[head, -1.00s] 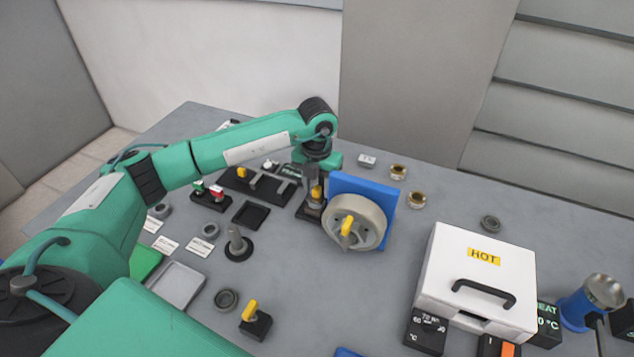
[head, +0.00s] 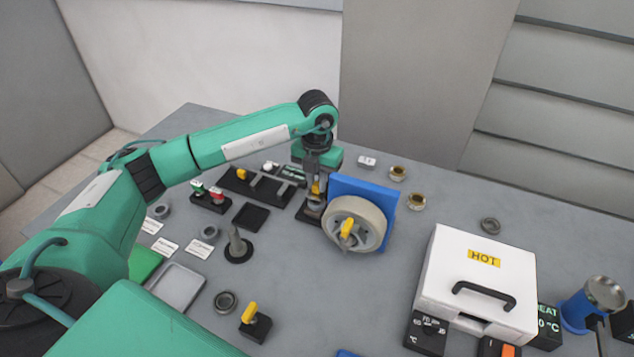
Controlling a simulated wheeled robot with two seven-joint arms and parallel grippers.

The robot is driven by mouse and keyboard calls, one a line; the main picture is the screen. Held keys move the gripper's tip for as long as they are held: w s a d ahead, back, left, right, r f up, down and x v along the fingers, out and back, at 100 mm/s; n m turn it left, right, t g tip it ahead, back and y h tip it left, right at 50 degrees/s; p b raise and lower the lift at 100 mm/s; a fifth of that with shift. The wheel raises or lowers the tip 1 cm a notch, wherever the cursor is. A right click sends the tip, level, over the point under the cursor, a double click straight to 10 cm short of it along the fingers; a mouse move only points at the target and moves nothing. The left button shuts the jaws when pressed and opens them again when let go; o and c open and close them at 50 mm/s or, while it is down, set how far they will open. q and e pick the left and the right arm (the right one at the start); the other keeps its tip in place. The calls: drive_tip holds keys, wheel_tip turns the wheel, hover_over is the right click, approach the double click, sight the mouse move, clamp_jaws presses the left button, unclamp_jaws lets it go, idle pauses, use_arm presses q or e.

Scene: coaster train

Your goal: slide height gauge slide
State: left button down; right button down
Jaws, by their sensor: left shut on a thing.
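The height gauge (head: 309,213) stands on a dark base at the middle of the table, just left of the blue plate with the wheel. Its yellow slide part (head: 316,188) shows between the fingers. My left gripper (head: 314,183) points straight down over the gauge and is shut on the slide. The fingers and wrist hide much of the gauge's upright. My right gripper is not in view; only a green part of my body shows at the bottom.
The blue plate (head: 391,214) with a grey wheel (head: 368,232) stands close to the right of the gauge. A black panel with levers (head: 246,185) lies to its left. A white HOT box (head: 450,270) stands at front right.

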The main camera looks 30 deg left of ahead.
sight(317, 184)
use_arm(q)
drive_tip(key=c, duration=1.3)
unclamp_jaws()
drive_tip(key=shift+r, duration=0.2)
drive_tip(key=shift+r, duration=0.4)
wheel_tip(317, 184, up, 13)
drive_tip(key=b, duration=0.3)
